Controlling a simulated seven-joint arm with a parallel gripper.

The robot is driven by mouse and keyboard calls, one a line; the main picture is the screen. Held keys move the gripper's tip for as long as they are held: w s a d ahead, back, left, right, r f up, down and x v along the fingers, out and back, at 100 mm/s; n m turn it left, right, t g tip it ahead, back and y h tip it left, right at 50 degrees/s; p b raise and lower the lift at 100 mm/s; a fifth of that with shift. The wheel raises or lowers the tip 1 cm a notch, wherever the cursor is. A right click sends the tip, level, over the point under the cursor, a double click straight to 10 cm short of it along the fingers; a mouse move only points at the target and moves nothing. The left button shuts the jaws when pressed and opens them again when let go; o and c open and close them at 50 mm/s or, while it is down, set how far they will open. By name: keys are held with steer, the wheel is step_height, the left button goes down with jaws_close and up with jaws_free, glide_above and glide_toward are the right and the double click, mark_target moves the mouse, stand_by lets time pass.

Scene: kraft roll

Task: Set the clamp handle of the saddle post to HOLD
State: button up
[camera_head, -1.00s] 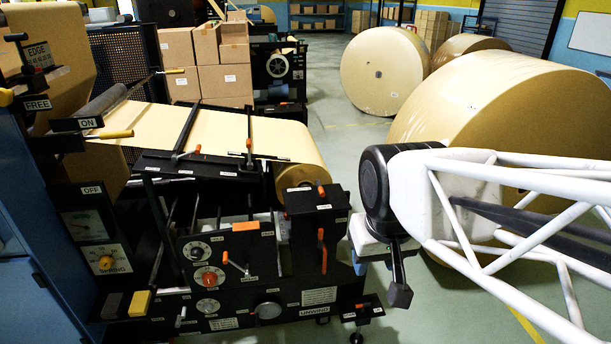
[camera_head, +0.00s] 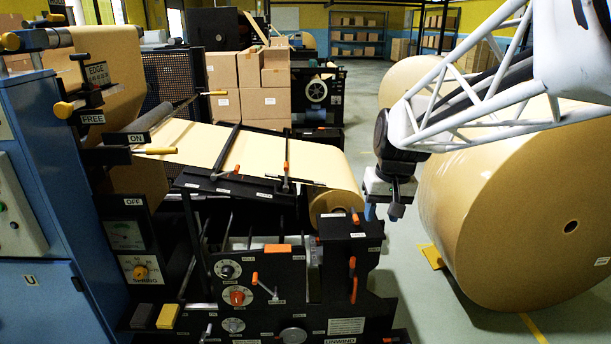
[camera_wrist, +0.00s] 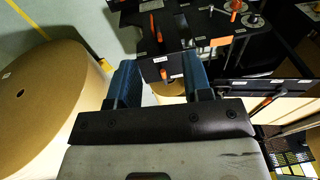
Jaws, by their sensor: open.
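The black post block (camera_head: 350,232) stands at the right end of the unwind machine; I take it as the saddle post. A short orange-tipped handle (camera_head: 355,216) is on its top, and a longer orange handle (camera_head: 353,280) hangs on its front. White labels beside them are too small to read, so I cannot tell which marks HOLD. My gripper (camera_head: 384,208) is just right of the block's top, pointing down, empty. In the wrist view, my gripper (camera_wrist: 160,82) has its blue fingers apart, with the block (camera_wrist: 160,66) and a short orange handle (camera_wrist: 164,74) showing between them.
Left of the post are an orange block (camera_head: 278,249), dials and another orange-tipped lever (camera_head: 264,284). A paper roll (camera_head: 335,200) lies behind the post. A large kraft roll (camera_head: 520,215) stands on the floor to the right, with some free floor between.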

steer(key=w+d+f, duration=0.1)
steer(key=w+f, duration=0.1)
steer(key=w, duration=0.6)
steer(key=w+d+f, duration=0.1)
steer(key=w+f, duration=0.2)
steer(key=w, duration=0.4)
steer(key=g+y, duration=0.1)
glide_toward(357, 217)
steer(key=f, duration=0.1)
steer(key=shift+w+f, duration=0.15)
steer(key=shift+f, duration=0.05)
steer(key=shift+a+f, duration=0.25)
steer(key=shift+f, duration=1)
steer(key=shift+a+f, duration=0.25)
steer(key=shift+f, duration=1)
steer(key=shift+a+f, duration=0.25)
steer(key=shift+f, duration=1.05)
steer(key=shift+c, duration=0.3)
jaws_close()
